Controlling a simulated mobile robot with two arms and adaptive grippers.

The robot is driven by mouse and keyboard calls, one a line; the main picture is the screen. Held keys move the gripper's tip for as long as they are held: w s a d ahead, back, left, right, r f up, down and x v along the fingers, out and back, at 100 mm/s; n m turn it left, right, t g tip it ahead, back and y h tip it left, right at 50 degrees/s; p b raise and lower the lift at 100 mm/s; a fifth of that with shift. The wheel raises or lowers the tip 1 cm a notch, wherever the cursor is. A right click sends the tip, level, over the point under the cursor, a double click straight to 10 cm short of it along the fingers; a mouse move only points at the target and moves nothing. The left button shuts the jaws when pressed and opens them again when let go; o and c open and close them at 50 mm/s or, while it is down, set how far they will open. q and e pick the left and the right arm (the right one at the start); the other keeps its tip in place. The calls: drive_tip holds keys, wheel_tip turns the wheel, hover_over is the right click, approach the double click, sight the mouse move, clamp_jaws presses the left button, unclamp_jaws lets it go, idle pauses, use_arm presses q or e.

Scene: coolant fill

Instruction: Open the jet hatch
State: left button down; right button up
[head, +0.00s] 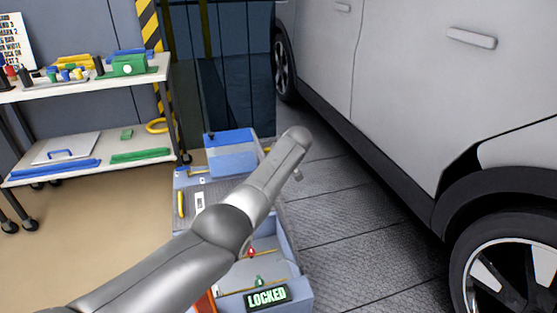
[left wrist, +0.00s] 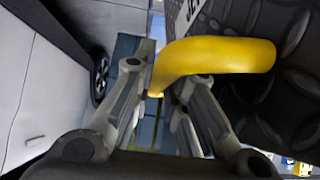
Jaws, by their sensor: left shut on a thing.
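In the left wrist view, my left gripper (left wrist: 160,78) is shut on the bent end of a yellow handle (left wrist: 225,54). The handle stands out from a dark diamond-tread plate (left wrist: 285,75), the jet hatch by the partly cut-off label (left wrist: 191,8) at the top. In the head view, my left arm crosses over a blue-grey cart; its gripper is not visible there. A patterned grey plate (head: 225,193) with a white label and a yellow handle (head: 181,204) lies on the cart top. My right gripper is in neither view.
The cart's front panel shows a green "LOCKED" display (head: 267,297), with small red and green parts above it. A blue box (head: 231,153) stands at its back. A white vehicle (head: 420,90) stands right, a shelf rack (head: 85,85) left. Tan floor between is clear.

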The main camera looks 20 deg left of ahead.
use_arm(q)
drive_tip(key=shift+f, duration=0.15)
drive_tip(key=c, duration=1.7)
unclamp_jaws()
drive_tip(key=shift+v, duration=6.05)
